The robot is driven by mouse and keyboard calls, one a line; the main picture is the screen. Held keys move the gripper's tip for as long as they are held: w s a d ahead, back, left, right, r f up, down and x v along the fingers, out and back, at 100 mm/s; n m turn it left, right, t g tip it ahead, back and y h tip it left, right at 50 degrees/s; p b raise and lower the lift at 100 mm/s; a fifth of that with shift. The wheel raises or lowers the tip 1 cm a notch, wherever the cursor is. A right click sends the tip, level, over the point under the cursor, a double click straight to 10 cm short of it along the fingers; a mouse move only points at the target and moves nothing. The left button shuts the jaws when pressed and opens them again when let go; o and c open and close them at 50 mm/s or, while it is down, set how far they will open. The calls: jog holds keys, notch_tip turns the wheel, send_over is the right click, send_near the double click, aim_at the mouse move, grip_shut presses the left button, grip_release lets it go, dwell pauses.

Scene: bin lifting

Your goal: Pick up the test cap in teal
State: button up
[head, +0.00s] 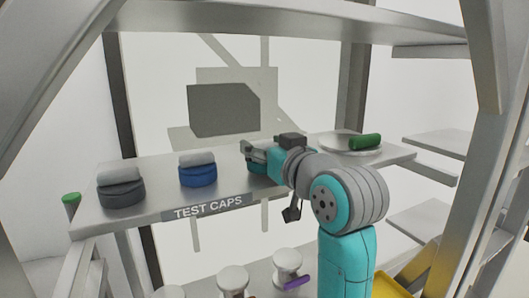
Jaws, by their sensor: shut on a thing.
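The teal test cap (262,180) is on the labelled shelf (150,211), to the right of the blue cap. It is largely hidden by my gripper and wrist. My gripper (251,154) reaches over it from the right and is shut on it. The fingertips are small in the picture, and I cannot tell whether the cap still touches the shelf.
A blue cap (198,176) and a dark grey cap (122,193) stand to the left on the same shelf. A white plate (340,146) with a green cylinder (365,142) is at the right. White-topped jars (287,261) stand below. An upper shelf (270,20) hangs overhead.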

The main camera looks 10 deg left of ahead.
notch_tip(320, 180, up, 9)
jog(key=shift+r, duration=0.1)
dwell(0.3)
jog(key=shift+r, duration=0.15)
notch_tip(320, 180, up, 6)
send_over(265, 144)
dwell(1.1)
jog(key=shift+s+f, duration=0.1)
jog(key=shift+f, duration=0.15)
